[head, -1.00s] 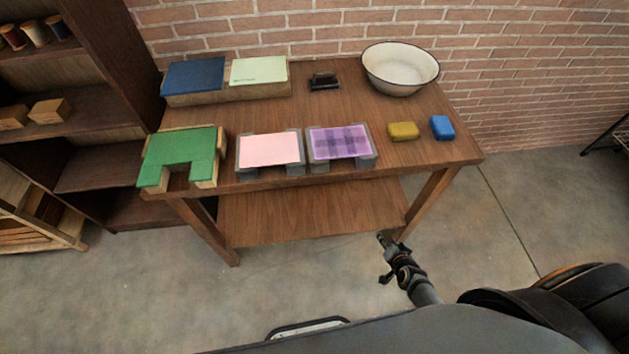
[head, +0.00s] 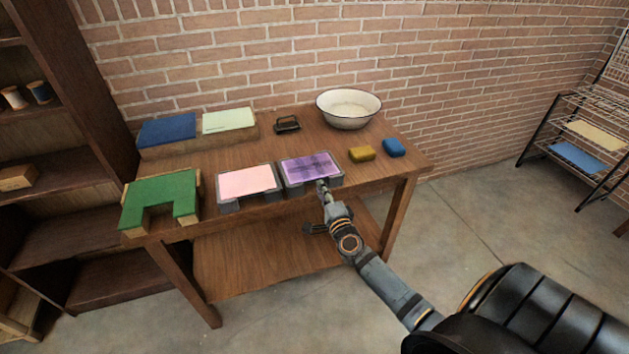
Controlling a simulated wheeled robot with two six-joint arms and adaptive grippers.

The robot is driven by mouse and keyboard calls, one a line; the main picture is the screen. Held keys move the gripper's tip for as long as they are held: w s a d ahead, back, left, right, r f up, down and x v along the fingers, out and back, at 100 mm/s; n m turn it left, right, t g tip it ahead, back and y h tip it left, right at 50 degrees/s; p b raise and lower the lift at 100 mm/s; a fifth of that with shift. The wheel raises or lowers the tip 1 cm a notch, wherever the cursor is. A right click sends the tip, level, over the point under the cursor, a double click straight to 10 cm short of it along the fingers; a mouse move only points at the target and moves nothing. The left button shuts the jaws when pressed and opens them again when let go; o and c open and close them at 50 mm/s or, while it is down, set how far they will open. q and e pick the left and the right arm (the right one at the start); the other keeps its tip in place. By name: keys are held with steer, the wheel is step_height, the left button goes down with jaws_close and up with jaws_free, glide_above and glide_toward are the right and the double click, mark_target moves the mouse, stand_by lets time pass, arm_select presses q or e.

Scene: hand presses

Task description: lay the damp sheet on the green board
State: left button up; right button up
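The green board (head: 160,200) is a U-shaped green pad on a wooden stand at the left front of the table. A purple sheet (head: 310,167) with darker bands lies on a grey stand at the front middle. A plain pink sheet (head: 247,181) lies on a similar stand between them. I cannot tell by look which sheet is damp. My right gripper (head: 322,186) is at the front edge of the purple sheet's stand. Its fingers are too small to tell open from shut, or whether they touch the sheet. My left gripper is not in view.
On the wooden table (head: 290,218), a blue pad (head: 167,133) and a pale green pad (head: 228,120) rest on a block at the back. A black-handled tool (head: 287,124), white basin (head: 349,108), yellow sponge (head: 361,153) and blue sponge (head: 394,147) stand right. A wire rack (head: 580,140) is far right.

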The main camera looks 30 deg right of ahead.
glide_toward(310, 167)
steer(key=shift+x, duration=1.2)
steer(key=shift+w+d+f, duration=0.1)
steer(key=shift+w+d, duration=0.15)
steer(key=shift+w, duration=0.4)
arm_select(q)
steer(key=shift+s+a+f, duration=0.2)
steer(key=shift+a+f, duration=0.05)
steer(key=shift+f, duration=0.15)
arm_select(e)
jaws_close()
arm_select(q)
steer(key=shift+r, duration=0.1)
